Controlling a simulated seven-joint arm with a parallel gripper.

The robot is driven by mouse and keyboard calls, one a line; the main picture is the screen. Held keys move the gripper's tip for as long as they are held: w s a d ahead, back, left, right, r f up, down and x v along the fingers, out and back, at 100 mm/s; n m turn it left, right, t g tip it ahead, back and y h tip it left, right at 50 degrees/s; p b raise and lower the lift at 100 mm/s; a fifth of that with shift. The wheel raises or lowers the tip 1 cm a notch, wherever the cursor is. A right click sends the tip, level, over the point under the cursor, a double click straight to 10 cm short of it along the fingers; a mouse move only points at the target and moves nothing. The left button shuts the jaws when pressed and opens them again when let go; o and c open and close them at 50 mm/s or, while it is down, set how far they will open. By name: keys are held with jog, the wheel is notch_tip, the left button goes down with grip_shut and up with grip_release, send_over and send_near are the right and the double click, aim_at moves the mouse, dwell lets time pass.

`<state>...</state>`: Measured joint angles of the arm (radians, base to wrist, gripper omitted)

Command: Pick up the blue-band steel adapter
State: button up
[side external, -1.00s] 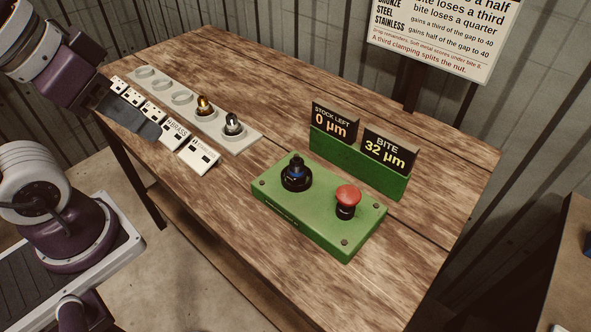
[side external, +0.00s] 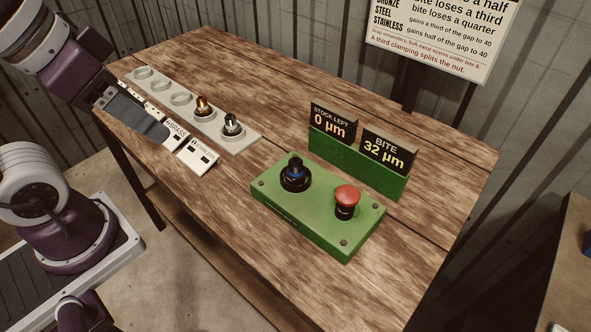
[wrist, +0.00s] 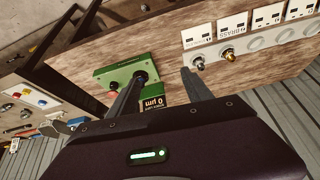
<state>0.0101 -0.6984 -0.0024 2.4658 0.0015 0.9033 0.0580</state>
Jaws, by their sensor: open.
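A dark fitting with a blue band (side external: 295,171) stands upright in the black round seat on the green crimper box (side external: 315,215).
A grey rack (side external: 215,124) holds a gold-coloured fitting (side external: 203,106) and a silver one (side external: 232,124); its other seats are empty. A red button (side external: 346,197) stands on the box. Green-backed displays (side external: 360,160) read 0 µm and 32 µm. Bare table lies between rack and box.

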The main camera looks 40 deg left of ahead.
jog(key=w+d+m+g, duration=0.2)
jog(key=w+m, duration=0.4)
jog(key=w, duration=0.2)
jog(key=m+g, duration=0.3)
jog(key=m, duration=0.8)
send_over(296, 160)
notch_tip(296, 160, down, 10)
jog(key=shift+w+a+f, duration=0.1)
jog(key=shift+w+a, duration=0.05)
notch_tip(296, 160, down, 7)
jog(key=shift+f, duration=0.1)
grip_shut()
